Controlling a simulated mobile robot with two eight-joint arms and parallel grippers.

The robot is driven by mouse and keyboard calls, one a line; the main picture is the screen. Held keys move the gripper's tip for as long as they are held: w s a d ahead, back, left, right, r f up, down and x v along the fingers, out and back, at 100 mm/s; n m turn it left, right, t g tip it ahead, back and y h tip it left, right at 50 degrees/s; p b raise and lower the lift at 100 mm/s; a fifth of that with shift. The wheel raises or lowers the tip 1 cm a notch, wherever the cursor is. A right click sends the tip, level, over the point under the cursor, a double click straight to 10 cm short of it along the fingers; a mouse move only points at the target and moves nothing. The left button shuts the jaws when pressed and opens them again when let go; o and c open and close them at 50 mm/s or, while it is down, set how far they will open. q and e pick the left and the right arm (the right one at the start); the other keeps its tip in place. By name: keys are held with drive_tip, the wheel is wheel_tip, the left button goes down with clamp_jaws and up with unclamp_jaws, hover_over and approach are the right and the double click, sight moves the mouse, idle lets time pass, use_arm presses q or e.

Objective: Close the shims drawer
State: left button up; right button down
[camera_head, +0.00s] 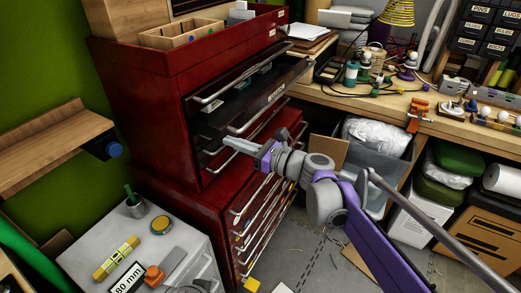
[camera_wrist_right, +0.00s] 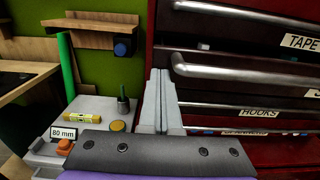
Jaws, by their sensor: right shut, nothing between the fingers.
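The red tool chest (camera_head: 130,75) stands at the centre left of the head view. One of its upper drawers (camera_head: 285,82) is pulled out, with a dark front, a long bar handle and a pale label too small to read surely. My right gripper (camera_head: 232,143) is shut and empty, just below and in front of this drawer, pointing left. In the right wrist view the shut fingers (camera_wrist_right: 161,88) stand left of the drawer handles (camera_wrist_right: 245,80). Labels there read TAPE and HOOKS; another is cut off at the right edge, and I cannot read SHIMS.
A grey cabinet top (camera_head: 85,262) at lower left holds a level, a cup and a yellow round tin. A cluttered workbench (camera_head: 395,102) stands at the right. A lower red cabinet with several drawers (camera_head: 265,225) is below the chest.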

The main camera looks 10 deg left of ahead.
sight(204, 134)
drive_tip(key=p+x, duration=0.1)
drive_tip(key=x, duration=0.9)
drive_tip(key=shift+a, duration=0.15)
drive_tip(key=shift+a+r, duration=0.1)
